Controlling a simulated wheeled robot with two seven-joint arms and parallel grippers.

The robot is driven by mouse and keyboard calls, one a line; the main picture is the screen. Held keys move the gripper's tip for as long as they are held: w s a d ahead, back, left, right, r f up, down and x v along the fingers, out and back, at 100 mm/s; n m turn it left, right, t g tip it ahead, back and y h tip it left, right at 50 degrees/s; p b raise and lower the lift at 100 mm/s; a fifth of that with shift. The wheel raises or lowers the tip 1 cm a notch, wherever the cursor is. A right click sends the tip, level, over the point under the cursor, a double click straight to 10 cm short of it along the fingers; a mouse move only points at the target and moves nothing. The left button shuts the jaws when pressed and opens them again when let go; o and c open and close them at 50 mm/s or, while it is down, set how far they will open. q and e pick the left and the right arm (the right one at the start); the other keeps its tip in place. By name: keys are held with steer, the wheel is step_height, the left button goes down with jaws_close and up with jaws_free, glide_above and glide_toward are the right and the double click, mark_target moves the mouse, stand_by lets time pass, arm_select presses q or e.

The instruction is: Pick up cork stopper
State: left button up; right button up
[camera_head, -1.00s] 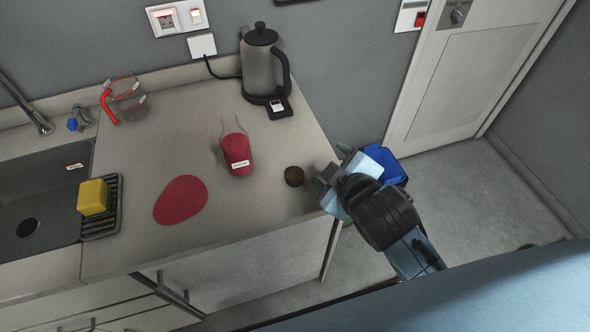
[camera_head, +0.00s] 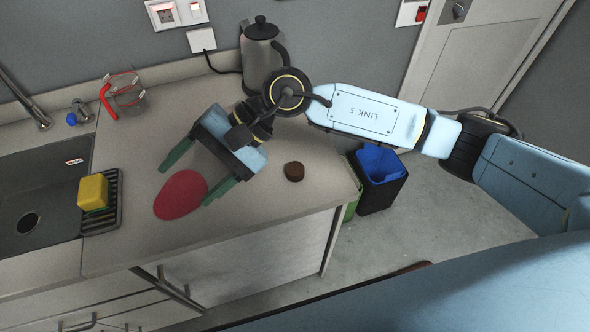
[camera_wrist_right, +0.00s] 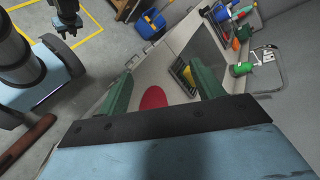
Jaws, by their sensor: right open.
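A small dark brown round piece, which looks like the cork stopper (camera_head: 293,171), lies on the counter near its right end. My right gripper (camera_head: 185,186) is open and empty, with its green fingers above the counter to the left of the stopper, pointing toward the red mat. The fingers also show in the right wrist view (camera_wrist_right: 161,75), spread apart. The stopper does not show there. What looks like my left gripper (camera_wrist_right: 68,25) is small at the top left of the right wrist view; its jaw state is unclear.
A red oval mat (camera_head: 181,195) lies on the counter (camera_head: 130,225). A kettle (camera_head: 259,52) stands behind my right wrist. A glass jug (camera_head: 127,97) is at the back left. A yellow sponge (camera_head: 93,191) sits by the sink. Blue bin (camera_head: 380,164) stands right of the counter.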

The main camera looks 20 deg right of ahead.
steer(key=w+d+f+n+t+h, duration=0.1)
steer(key=w+d+f+n+h, duration=0.35)
steer(key=d+h, duration=0.35)
steer(key=n+t+h, duration=0.2)
steer(key=h, duration=0.2)
glide_above(295, 168)
steer(key=f, duration=0.3)
steer(key=f+p, duration=0.1)
steer(key=f, duration=0.3)
steer(key=shift+s+d+f, duration=0.15)
steer(key=shift+d, duration=0.05)
steer(key=shift+a+f+p, duration=0.2)
steer(key=shift+f+p, duration=0.4)
steer(key=shift+f, duration=2.35)
steer(key=c, duration=1.1)
